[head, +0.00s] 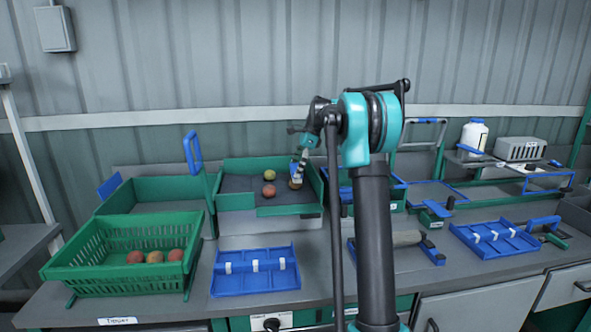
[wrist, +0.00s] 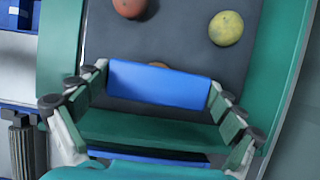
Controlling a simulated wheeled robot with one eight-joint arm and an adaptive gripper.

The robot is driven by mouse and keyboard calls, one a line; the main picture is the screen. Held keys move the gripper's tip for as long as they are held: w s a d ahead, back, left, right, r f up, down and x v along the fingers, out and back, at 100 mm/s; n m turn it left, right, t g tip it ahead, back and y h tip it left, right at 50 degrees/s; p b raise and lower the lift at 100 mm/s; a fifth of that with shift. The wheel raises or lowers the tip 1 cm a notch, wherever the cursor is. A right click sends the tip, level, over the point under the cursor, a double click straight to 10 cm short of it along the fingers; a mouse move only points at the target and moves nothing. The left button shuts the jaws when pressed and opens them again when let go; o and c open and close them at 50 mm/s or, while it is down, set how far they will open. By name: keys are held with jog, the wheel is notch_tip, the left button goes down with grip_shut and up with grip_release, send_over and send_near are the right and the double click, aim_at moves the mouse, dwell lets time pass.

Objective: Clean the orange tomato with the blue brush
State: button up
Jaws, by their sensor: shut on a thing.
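My gripper (wrist: 158,90) is shut on the blue brush (wrist: 165,80), a blue block held crosswise between the fingers. In the head view my gripper (head: 298,162) reaches down into the right part of a green-walled tray. An orange-brown tomato (head: 295,184) lies right under it there. In the wrist view only a thin sliver of this orange tomato (wrist: 158,65) shows past the brush edge. Whether the brush touches it is hidden. A red tomato (wrist: 130,6) and a yellow-green tomato (wrist: 226,29) lie apart from it on the dark mat.
The tray's green wall (head: 287,210) stands close to my gripper. A green basket (head: 120,278) with several tomatoes is at left front. A blue divided tray (head: 255,287) lies in front, and another (head: 495,252) at right. A white bottle (head: 473,137) stands at back right.

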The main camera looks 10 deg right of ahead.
jog(key=shift+s, duration=0.2)
jog(key=shift+s, duration=0.9)
jog(key=shift+c, duration=0.4)
jog(key=shift+w, duration=0.1)
jog(key=shift+w, duration=2.1)
jog(key=shift+s, duration=0.15)
jog(key=shift+s, duration=2.05)
jog(key=shift+w, duration=2.2)
